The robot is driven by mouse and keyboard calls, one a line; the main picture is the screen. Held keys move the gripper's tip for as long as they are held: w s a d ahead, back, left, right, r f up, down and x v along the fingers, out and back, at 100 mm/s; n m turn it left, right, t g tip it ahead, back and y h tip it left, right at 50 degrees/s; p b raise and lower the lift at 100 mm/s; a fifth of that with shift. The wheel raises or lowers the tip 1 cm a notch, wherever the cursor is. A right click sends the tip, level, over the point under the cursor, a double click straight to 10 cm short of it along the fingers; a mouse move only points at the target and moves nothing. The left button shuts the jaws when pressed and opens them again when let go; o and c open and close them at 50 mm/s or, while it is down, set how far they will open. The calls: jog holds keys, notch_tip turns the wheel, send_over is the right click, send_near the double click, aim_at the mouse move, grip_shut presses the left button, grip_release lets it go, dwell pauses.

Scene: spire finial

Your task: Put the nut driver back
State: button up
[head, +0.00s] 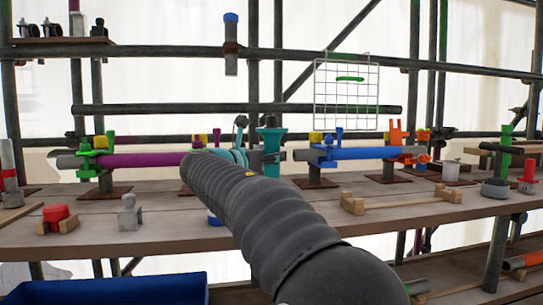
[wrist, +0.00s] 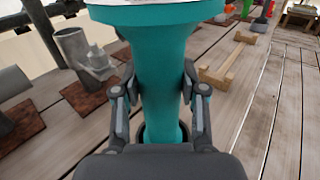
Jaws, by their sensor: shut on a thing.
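The nut driver, as I take it, is a teal upright piece with a flared top (head: 270,139). It fills the middle of the wrist view (wrist: 163,60), with a pale top at the upper edge. My gripper (head: 257,157) is shut on its narrower shank, one finger on each side, also in the wrist view (wrist: 161,92). A dark ring (wrist: 146,133) shows around or behind its lower end; I cannot tell which. The lowest end is hidden by my gripper. My arm hides part of the shelf in the head view.
A purple pipe (head: 145,159) and a blue pipe (head: 358,153) lie along the shelf on either side. A wooden cradle (head: 402,202), a red-topped block (head: 57,217) and a grey fitting (head: 130,213) stand nearer the front. A wire grid (head: 346,100) hangs behind. A blue bin (head: 110,291) is low at left.

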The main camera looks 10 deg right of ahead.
dwell(0.4)
jog(key=o, duration=1.9)
jog(key=shift+f, duration=0.1)
jog(key=shift+c, duration=0.2)
jog(key=shift+f, duration=0.6)
jog(key=v, duration=0.9)
